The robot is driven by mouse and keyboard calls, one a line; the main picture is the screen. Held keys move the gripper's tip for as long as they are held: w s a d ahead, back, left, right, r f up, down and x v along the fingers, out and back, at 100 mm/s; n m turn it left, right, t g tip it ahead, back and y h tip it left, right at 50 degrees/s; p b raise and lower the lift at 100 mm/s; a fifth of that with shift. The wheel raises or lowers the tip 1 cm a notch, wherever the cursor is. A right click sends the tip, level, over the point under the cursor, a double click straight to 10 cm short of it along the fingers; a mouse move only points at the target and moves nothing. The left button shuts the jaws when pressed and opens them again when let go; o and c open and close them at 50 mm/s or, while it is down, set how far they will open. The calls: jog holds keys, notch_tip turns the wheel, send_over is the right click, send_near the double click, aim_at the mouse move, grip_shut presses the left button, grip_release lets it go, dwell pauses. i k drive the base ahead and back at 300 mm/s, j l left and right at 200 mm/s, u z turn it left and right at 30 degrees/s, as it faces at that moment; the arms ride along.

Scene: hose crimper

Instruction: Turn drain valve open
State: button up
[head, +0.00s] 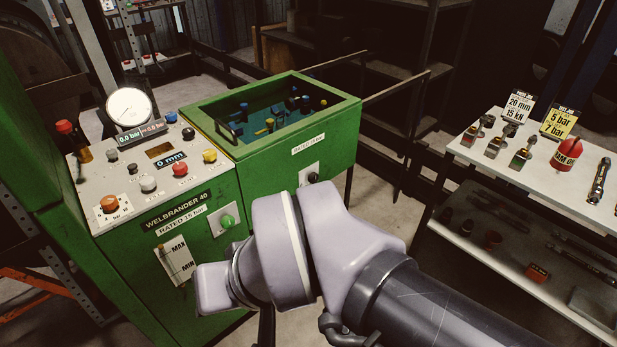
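The green hose crimper (190,207) stands left of centre, marked "WELBRANDER 40" and "RATED 15 bar". I cannot tell for sure which control is the drain valve. A green knob (228,221) sits on a pale plate on its front. A dark knob (314,178) sits on a pale plate on the adjoining green tank (345,125). My pale arm links cross the lower middle, close in front of the cabinet, and hide part of its lower front. My gripper's fingers do not show.
A round gauge (129,108) stands over a sloped panel (110,205) with several coloured knobs. The open tank holds several small fittings. A white shelf unit (597,216) with tools and a red tagged item (565,155) stands right. Bare floor (385,205) lies between.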

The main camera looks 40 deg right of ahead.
aim_at(314, 177)
jog(key=z, duration=1.25)
